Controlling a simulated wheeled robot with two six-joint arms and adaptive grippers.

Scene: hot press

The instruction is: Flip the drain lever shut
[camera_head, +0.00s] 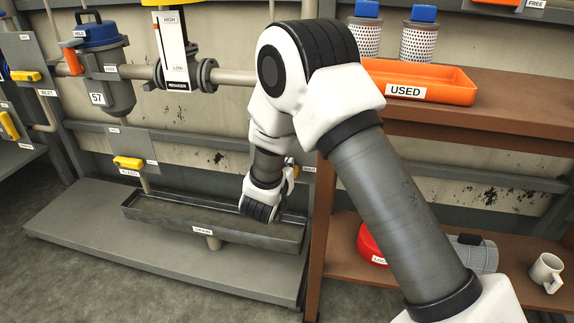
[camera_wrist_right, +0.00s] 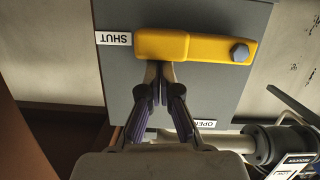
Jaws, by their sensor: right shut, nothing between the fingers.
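The yellow lever (camera_wrist_right: 195,47) lies level across a grey plate in the right wrist view. Its bolt is at the right end and its free end points at the SHUT label (camera_wrist_right: 114,38), which reads upside down. The OPEN label (camera_wrist_right: 198,123) is at the plate's lower edge, away from the lever. My right gripper (camera_wrist_right: 158,80) is shut and empty, its fingertips at the lever's lower edge; I cannot tell whether they touch. In the head view my right gripper (camera_head: 285,178) largely hides this lever. My left gripper is out of view.
A long grey trough (camera_head: 160,217) runs below my right gripper. Another yellow lever (camera_head: 128,162) is on a plate to the left. A brown shelf (camera_head: 500,118) with an orange USED tray (camera_head: 450,90) stands at the right, with a white mug (camera_head: 546,270) lower down.

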